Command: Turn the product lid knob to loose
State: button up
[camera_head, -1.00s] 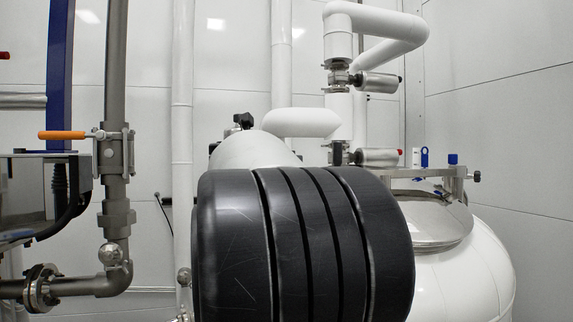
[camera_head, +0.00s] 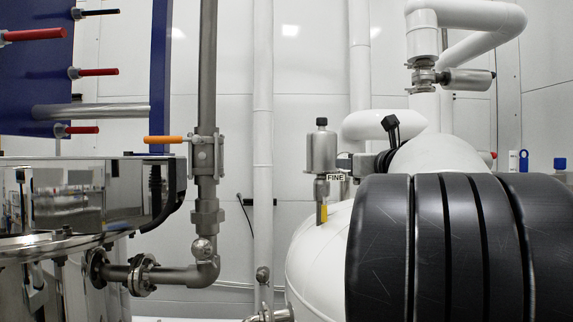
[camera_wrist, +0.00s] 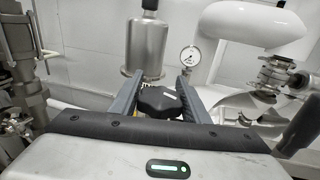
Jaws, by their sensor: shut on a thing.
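In the wrist view, a black lobed knob (camera_wrist: 158,103) with a small white mark on top sits between the two grey fingers of my gripper (camera_wrist: 161,86). The fingers are shut on the knob, one on each side. The lid under the knob is hidden by my gripper body. I cannot read the mark or tell the knob's turn position. In the head view, my black ridged arm covers the lower right, and my gripper cannot be made out there.
A metal canister (camera_wrist: 147,48) and a pressure gauge (camera_wrist: 190,55) stand just beyond the fingers. In the head view, a steel pipe with an orange-handled valve (camera_head: 163,140) rises left of centre. A white tank (camera_head: 318,262) carries a "FINE" label (camera_head: 335,177). A polished vessel (camera_head: 75,200) is at left.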

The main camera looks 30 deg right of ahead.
jog(key=shift+a+n+y, duration=0.2)
jog(key=shift+n+y, duration=0.4)
jog(key=shift+y, duration=0.3)
jog(key=shift+t, duration=0.3)
jog(key=o, duration=1)
jog(key=s+a+b, duration=0.1)
jog(key=s, duration=0.4)
jog(key=s+a+b, duration=0.1)
jog(key=s, duration=0.5)
jog(key=s+a+b, duration=0.1)
jog(key=s, duration=0.5)
jog(key=shift+s+a+b, duration=0.1)
jog(key=shift+b, duration=0.3)
jog(key=shift+r, duration=0.1)
